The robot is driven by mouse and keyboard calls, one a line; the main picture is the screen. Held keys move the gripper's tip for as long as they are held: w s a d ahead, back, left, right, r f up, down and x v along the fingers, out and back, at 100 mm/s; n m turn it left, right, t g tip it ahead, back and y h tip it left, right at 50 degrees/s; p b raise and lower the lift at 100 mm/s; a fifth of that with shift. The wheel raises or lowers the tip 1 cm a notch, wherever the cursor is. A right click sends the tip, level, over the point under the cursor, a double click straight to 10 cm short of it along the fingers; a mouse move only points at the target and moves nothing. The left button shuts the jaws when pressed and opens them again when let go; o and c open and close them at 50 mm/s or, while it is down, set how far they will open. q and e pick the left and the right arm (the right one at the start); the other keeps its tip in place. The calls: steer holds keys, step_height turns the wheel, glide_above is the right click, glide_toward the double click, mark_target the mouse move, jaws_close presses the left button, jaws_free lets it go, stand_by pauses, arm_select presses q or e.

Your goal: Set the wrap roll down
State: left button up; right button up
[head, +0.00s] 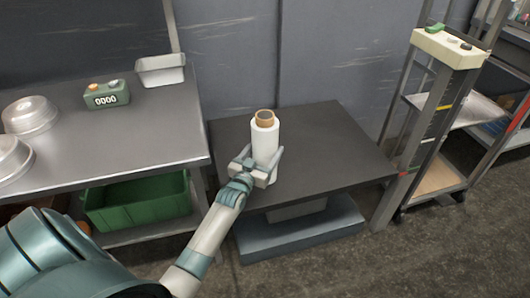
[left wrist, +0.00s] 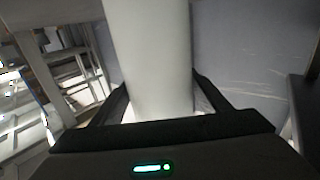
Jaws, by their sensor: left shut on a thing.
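The wrap roll (head: 265,140) is a white upright cylinder with a brown core showing at its top. It stands at the left part of the low dark table (head: 330,150) in the head view. My left gripper (head: 262,166) is shut around the lower part of the roll. In the left wrist view the roll (left wrist: 148,55) rises between the two fingers (left wrist: 160,100). Whether its base touches the table top is hard to tell, as the gripper hides part of its lower end. My right gripper is not in view.
A steel bench (head: 130,143) on the left holds metal bowls (head: 28,115), a green box with a counter (head: 106,94) and a small metal tin (head: 160,70). A green crate (head: 140,203) sits under it. A shelf rack (head: 440,130) stands on the right. The low table's right side is clear.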

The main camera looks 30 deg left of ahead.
arm_select(q)
steer(key=shift+f, duration=0.3)
steer(key=o, duration=1.9)
steer(key=shift+f, duration=0.1)
steer(key=shift+c, duration=0.2)
steer(key=s+d, duration=0.2)
steer(key=s, duration=1)
steer(key=shift+p, duration=0.35)
